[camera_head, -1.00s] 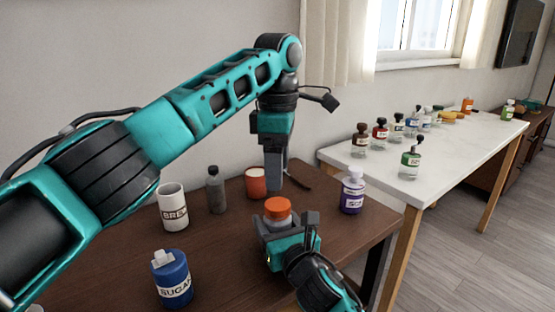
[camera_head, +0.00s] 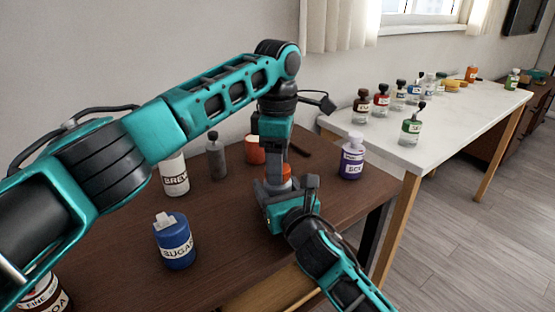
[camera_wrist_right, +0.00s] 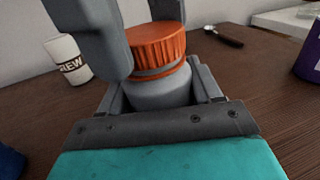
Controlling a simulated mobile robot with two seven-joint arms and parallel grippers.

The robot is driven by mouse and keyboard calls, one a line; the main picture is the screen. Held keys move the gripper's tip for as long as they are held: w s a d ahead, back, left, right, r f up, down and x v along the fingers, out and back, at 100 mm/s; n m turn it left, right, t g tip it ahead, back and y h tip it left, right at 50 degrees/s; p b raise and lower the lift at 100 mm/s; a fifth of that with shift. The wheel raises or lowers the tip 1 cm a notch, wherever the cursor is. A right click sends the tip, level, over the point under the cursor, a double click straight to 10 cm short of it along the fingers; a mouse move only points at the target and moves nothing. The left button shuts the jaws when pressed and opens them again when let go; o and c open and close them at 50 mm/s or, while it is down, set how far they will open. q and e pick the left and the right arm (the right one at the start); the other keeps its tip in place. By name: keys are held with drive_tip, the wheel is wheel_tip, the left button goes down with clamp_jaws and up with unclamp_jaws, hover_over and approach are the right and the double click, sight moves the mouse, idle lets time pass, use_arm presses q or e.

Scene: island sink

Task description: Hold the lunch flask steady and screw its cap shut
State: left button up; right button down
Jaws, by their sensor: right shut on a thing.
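The grey lunch flask (camera_wrist_right: 162,92) stands upright in my right gripper (camera_head: 289,198), which is shut on its body above the brown table. An orange ribbed cap (camera_wrist_right: 158,47) sits on top of the flask; it also shows in the head view (camera_head: 279,171). A narrow grey band shows under the cap's rim. I cannot tell how tightly it is seated. My left gripper (camera_head: 274,164) points straight down over the cap. In the right wrist view its two grey fingers are apart, one in front at the cap's left and one behind it. Contact with the cap is unclear.
A white BREW mug (camera_head: 174,175), a grey bottle (camera_head: 216,158), an orange cup (camera_head: 255,150), a blue sugar jar (camera_head: 175,242) and a purple bottle (camera_head: 352,160) stand around the grippers. A white table (camera_head: 455,125) with several bottles is at the right.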

use_arm(q)
drive_tip(key=c, duration=0.8)
drive_tip(key=m, duration=0.9)
drive_tip(key=shift+m, duration=0.3)
drive_tip(key=m, duration=0.5)
drive_tip(key=shift+f, duration=0.1)
drive_tip(key=m, duration=0.5)
drive_tip(key=shift+m, duration=0.3)
drive_tip(key=m, duration=1)
drive_tip(key=shift+m, duration=0.3)
drive_tip(key=m, duration=0.9)
drive_tip(key=shift+m, duration=0.4)
drive_tip(key=o, duration=1.2)
drive_tip(key=shift+o, duration=0.2)
